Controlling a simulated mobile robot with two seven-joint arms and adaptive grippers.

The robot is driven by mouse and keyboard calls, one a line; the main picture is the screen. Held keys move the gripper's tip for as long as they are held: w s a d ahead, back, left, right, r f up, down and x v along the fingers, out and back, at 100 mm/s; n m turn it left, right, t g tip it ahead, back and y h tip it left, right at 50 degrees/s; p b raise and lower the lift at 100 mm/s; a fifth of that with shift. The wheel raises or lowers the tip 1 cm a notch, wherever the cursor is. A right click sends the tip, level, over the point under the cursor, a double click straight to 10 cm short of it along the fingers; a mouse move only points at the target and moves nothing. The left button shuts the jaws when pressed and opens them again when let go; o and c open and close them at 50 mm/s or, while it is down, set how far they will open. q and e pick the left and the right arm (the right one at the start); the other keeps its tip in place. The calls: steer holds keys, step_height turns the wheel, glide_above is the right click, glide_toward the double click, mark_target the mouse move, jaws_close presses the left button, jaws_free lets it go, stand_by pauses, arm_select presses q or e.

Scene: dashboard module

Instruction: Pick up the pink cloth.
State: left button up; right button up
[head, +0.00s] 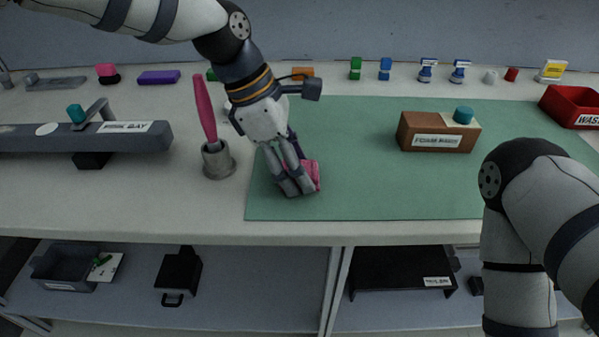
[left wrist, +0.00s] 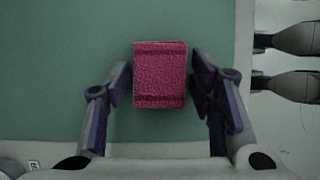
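The pink cloth (head: 312,171) lies on the left part of the green mat (head: 360,200), partly hidden by my left gripper in the head view. In the left wrist view the cloth (left wrist: 160,75) is a folded pink rectangle between the two fingers. My left gripper (head: 296,187) is pointed down over it. In the left wrist view the left gripper (left wrist: 162,95) is open, with a finger on each side and a small gap to the cloth. My right arm shows at the right of the head view, but its gripper is not seen.
A grey cup (head: 218,163) with a pink-handled tool (head: 204,108) stands just left of the mat. A red bin (head: 572,105) is at the far right. Small items line the back edge.

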arm_select(q)
steer(key=c, duration=0.6)
